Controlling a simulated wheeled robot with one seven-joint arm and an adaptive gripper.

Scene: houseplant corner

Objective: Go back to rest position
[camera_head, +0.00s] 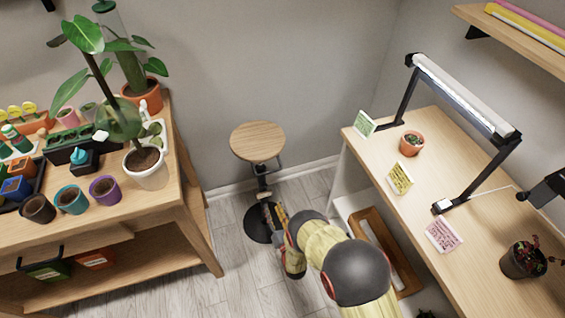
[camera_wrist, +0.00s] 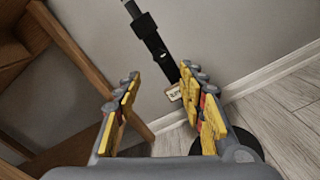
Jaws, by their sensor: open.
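My gripper (camera_wrist: 163,105) is open and empty in the wrist view, its two yellow-padded fingers spread apart with the stool's dark post behind them. In the head view my gripper (camera_head: 272,222) is low in front of the stool, partly hidden by my own yellow and grey arm. The round wooden stool (camera_head: 257,141) stands on a black base between the two tables. In the wrist view the stool's post (camera_wrist: 153,38) carries a small pale tag. I cannot tell how far the fingers are from the post.
The left bench (camera_head: 188,193) holds several pots and tall plants. The right table (camera_head: 408,180) holds a lamp (camera_head: 465,95), cards, a small terracotta pot (camera_head: 411,143) and a dark pot (camera_head: 522,262). A wooden tray (camera_head: 375,235) sits below it. Grey floor (camera_head: 225,240) is open between the tables.

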